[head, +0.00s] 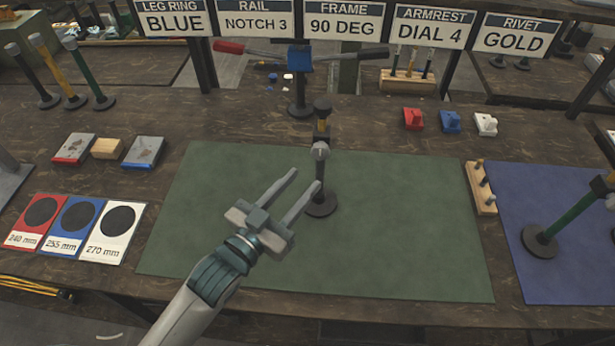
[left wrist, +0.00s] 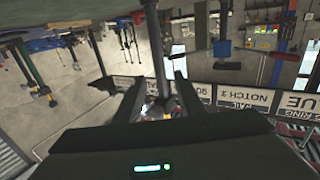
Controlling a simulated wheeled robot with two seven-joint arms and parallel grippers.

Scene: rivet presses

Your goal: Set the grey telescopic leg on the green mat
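The grey telescopic leg (head: 319,178) stands upright on the green mat (head: 400,235), its round dark base on the cloth. It has a pale grey knob partway up, a yellow band above and a black top. My left gripper (head: 307,178) is open beside the leg, its fingers pointing towards the shaft. One fingertip overlaps the leg in the picture; contact cannot be told. In the upside-down left wrist view, the dark shaft (left wrist: 156,48) shows beyond and between the open fingers (left wrist: 157,92). My right gripper is not in view.
A wooden peg block (head: 480,205) lies between the mats. Several legs (head: 80,70) stand at the back left. A T-handled stand (head: 300,85) rises behind the green mat. The mat's left part is clear.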

